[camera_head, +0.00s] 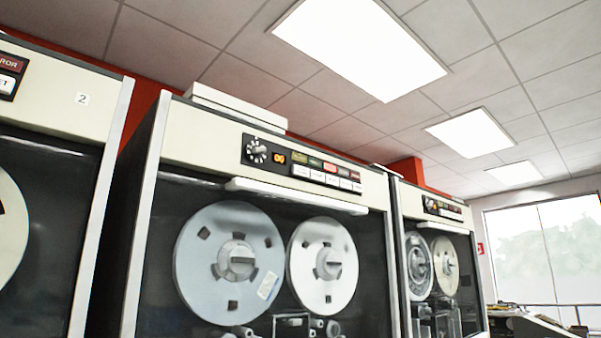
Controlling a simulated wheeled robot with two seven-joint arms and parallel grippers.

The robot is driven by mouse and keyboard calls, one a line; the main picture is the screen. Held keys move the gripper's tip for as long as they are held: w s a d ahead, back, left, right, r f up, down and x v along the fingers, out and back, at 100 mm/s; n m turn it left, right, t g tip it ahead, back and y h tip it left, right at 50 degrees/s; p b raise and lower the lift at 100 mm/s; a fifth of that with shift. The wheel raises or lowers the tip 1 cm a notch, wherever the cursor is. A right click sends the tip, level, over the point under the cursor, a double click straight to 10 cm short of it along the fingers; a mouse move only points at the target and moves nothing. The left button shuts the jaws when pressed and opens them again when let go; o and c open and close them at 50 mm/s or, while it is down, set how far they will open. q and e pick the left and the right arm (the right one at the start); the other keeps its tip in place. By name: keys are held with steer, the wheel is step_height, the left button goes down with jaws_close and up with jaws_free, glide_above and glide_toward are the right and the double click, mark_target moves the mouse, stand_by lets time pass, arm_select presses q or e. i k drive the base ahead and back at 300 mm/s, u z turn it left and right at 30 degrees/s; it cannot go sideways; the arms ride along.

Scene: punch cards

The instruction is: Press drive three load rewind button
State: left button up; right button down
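Several tall tape drives stand in a row. The left one (60,88), cut off by the frame, carries a label "2" (82,99). The middle drive (190,135), just right of it, shows no readable number. Its control panel (300,166) has a round knob (257,151), an orange lit display (278,156), a row of coloured indicators (330,168) and a row of white buttons (318,176) below. The button lettering is too small to read, so I cannot tell which one is load rewind. Neither gripper is in view.
The middle drive holds two large tape reels, left (229,262) and right (322,266), below a white ledge (297,196). Another drive (437,208) stands further right. Beyond it are a desk-like unit (530,324) and a bright window (550,250).

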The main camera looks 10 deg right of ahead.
mark_target(298, 170)
steer(key=u, duration=2.15)
steer(key=k, duration=0.9)
steer(key=z, duration=1.4)
steer(key=i, duration=0.5)
steer(key=u, duration=0.05)
